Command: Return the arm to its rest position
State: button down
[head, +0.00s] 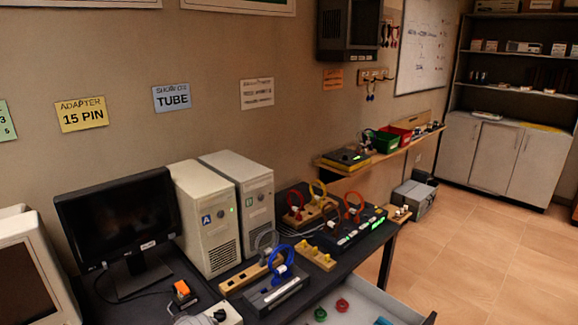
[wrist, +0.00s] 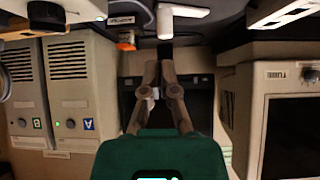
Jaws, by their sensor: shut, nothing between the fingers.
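My gripper (wrist: 165,55) shows in the wrist view, its two fingers close together with nothing held between them. The wrist picture appears upside down, with the desk edge along the top. The fingertips point toward a small white object (wrist: 180,12) and a dark strip; I cannot tell how close they are. My gripper does not clearly show in the head view. No part of my arm is clear there either.
Two computer towers, A (head: 205,220) and B (head: 245,190), stand on the dark desk beside a black monitor (head: 118,225). A CRT monitor (head: 30,270) is at left. Cable stands (head: 275,285) and an open drawer (head: 375,305) are in front. Floor at right (head: 470,255) is clear.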

jog(key=w+d+f+m+g+h+p, duration=0.1)
jog(key=w+d+m+g+h+p, duration=0.15)
jog(key=d, duration=1.45)
jog(key=w+d+f+m+g+h+p, duration=0.15)
jog(key=w+d+m+h, duration=0.25)
jog(key=d, duration=1.2)
jog(key=s+d+m+g, duration=0.1)
jog(key=s+d+g, duration=0.2)
jog(key=d, duration=0.8)
jog(key=shift+s+d+r+m+p, duration=0.35)
jog(key=shift+s+r, duration=0.1)
jog(key=shift+s, duration=0.1)
jog(key=shift+a, duration=0.25)
